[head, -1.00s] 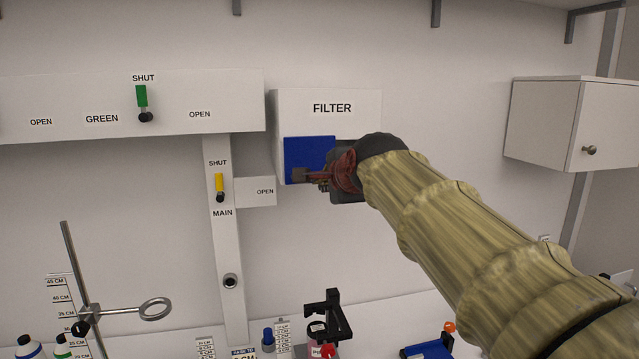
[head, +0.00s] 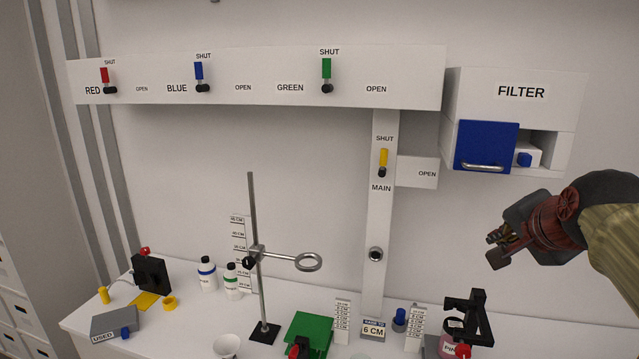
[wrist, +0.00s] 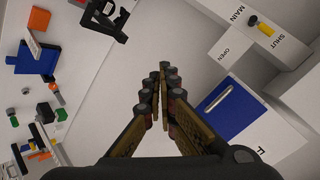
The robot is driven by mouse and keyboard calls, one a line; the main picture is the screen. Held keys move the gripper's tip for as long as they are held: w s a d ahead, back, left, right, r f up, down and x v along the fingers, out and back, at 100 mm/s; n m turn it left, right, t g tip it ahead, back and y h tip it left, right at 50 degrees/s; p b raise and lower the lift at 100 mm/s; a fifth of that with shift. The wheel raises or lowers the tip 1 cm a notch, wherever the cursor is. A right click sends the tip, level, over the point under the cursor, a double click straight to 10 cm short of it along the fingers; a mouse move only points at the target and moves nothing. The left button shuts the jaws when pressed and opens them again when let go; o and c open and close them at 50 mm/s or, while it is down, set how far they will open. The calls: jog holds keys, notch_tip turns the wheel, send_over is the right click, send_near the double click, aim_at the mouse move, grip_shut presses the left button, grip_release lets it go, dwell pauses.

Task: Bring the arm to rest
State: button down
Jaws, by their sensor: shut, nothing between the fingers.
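My gripper (head: 499,248) hangs in the air at the right of the head view, below and apart from the filter box (head: 521,92). Its fingers are shut with nothing between them. In the wrist view the closed fingertips (wrist: 165,75) are in the middle. The filter box has a blue door (head: 486,146) with a metal handle. The blue door also shows in the wrist view (wrist: 238,112), apart from the fingers.
The red (head: 105,76), blue (head: 199,74), green (head: 326,72) and yellow (head: 383,160) levers stand upright at SHUT. Below are a ring stand (head: 254,230), bottles (head: 207,274), a green block (head: 311,331) and a black stand (head: 470,310) on the white counter.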

jog(key=s+a+f+n+g+y+b, duration=0.1)
jog(key=s+a+f+n+b, duration=0.1)
jog(key=s+a+f+n, duration=0.2)
jog(key=s+a+f+n+g+b, duration=0.2)
jog(key=s+a+f+n, duration=0.2)
jog(key=s+f, duration=0.6)
jog(key=s+a+f+n+g+y+b, duration=0.1)
jog(key=s+a+f+n, duration=0.4)
jog(key=f, duration=1.2)
jog(key=shift+s+a+g+y+b, duration=0.3)
jog(key=shift+s+a+g+b, duration=0.35)
jog(key=shift+s, duration=0.55)
jog(key=shift+a, duration=0.1)
